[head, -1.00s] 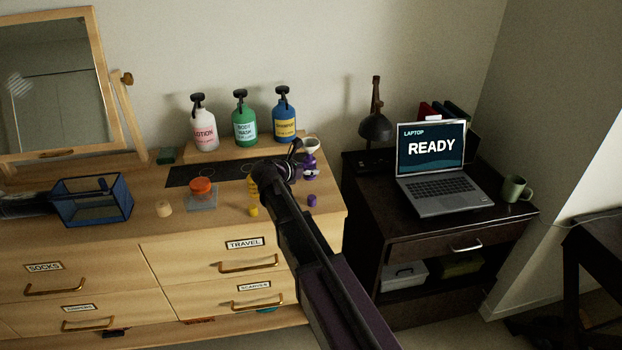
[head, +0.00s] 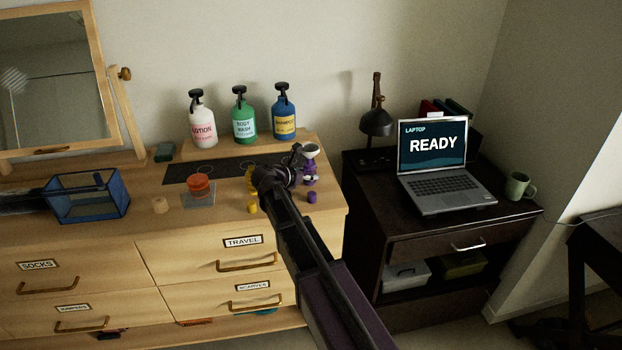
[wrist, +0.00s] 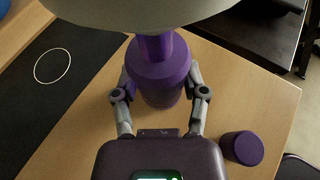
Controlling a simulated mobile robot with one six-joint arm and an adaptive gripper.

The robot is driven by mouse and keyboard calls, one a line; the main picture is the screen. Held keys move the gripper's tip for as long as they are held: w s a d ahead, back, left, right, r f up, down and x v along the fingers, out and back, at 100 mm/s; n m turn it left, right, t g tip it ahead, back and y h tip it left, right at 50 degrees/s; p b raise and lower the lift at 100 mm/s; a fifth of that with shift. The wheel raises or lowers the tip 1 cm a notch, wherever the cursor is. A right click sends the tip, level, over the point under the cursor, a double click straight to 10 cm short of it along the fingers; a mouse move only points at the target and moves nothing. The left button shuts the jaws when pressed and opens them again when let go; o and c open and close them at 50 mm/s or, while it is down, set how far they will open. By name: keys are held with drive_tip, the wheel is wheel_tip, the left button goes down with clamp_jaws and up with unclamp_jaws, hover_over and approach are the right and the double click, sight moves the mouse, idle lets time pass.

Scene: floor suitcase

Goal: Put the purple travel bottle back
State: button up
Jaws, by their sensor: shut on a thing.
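My gripper (wrist: 160,92) is shut on the purple travel bottle (wrist: 158,68), with one finger on each side of its body. The bottle looks upright at the right end of the dresser top. In the head view the bottle (head: 310,168) shows just right of my gripper (head: 294,164). A pale funnel-like piece (wrist: 155,12) sits over the bottle's neck and hides its mouth. I cannot tell whether the bottle's base touches the wood. A purple cap (wrist: 242,148) lies apart on the wood at the lower right; it also shows in the head view (head: 312,197).
A dark mat (head: 190,174) with ring outlines lies left of the bottle. Lotion (head: 203,130), body wash (head: 244,125) and blue (head: 284,120) pump bottles stand behind. The TRAVEL drawer (head: 210,252) is shut.

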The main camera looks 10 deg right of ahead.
drive_tip(key=shift+f, duration=0.15)
drive_tip(key=o, duration=1.3)
drive_tip(key=shift+c, duration=0.2)
drive_tip(key=shift+s+r, duration=0.1)
drive_tip(key=shift+r, duration=0.15)
drive_tip(key=p+v, duration=0.4)
drive_tip(key=v, duration=0.6)
drive_tip(key=shift+s+a+r, duration=0.1)
drive_tip(key=shift+a+r, duration=0.1)
drive_tip(key=shift+a, duration=0.05)
drive_tip(key=shift+s+a+r+p, duration=0.15)
drive_tip(key=shift+s+a+p, duration=0.2)
drive_tip(key=shift+a, duration=0.15)
